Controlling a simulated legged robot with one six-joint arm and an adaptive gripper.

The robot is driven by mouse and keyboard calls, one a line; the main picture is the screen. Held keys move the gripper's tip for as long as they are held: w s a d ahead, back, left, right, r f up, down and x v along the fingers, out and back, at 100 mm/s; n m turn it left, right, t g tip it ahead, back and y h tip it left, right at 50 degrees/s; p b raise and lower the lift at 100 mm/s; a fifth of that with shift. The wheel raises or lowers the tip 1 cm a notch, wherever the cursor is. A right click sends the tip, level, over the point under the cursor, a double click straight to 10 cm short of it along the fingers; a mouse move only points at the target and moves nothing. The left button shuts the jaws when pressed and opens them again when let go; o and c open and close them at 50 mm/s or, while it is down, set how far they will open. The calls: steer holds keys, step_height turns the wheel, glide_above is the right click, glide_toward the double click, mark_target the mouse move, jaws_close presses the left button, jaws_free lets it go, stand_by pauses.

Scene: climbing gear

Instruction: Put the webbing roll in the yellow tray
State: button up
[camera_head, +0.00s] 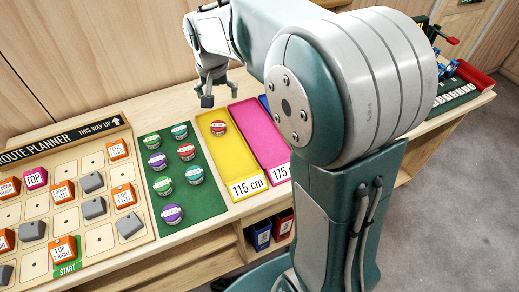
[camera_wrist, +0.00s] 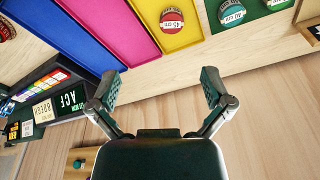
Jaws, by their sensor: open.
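A red webbing roll with a white label (camera_head: 218,127) lies flat inside the yellow tray (camera_head: 231,160), toward its far end. In the wrist view the roll (camera_wrist: 172,21) shows on the yellow tray floor (camera_wrist: 180,42), and its label seems to read 45 cm. My gripper (camera_head: 207,93) is above the far end of the tray, apart from the roll. In the wrist view its two fingers (camera_wrist: 159,88) are spread wide with nothing between them. Several other rolls in green, purple and red (camera_head: 186,151) lie on the green mat (camera_head: 204,200) left of the tray.
A magenta tray (camera_head: 258,135) and a blue one stand right of the yellow tray. A route planner board (camera_head: 100,236) with orange and grey blocks lies at the left. The wooden wall (camera_head: 90,60) rises behind the bench. More gear (camera_head: 458,92) stands at the far right.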

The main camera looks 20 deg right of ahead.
steer(key=s+r+n+t, duration=0.1)
steer(key=s+r+n, duration=0.1)
steer(key=s, duration=1)
steer(key=s+r+n+t, duration=0.2)
steer(key=s, duration=1)
steer(key=shift+s+d+n+y, duration=0.25)
steer(key=shift+s+n+y, duration=0.1)
steer(key=shift+n+y, duration=0.05)
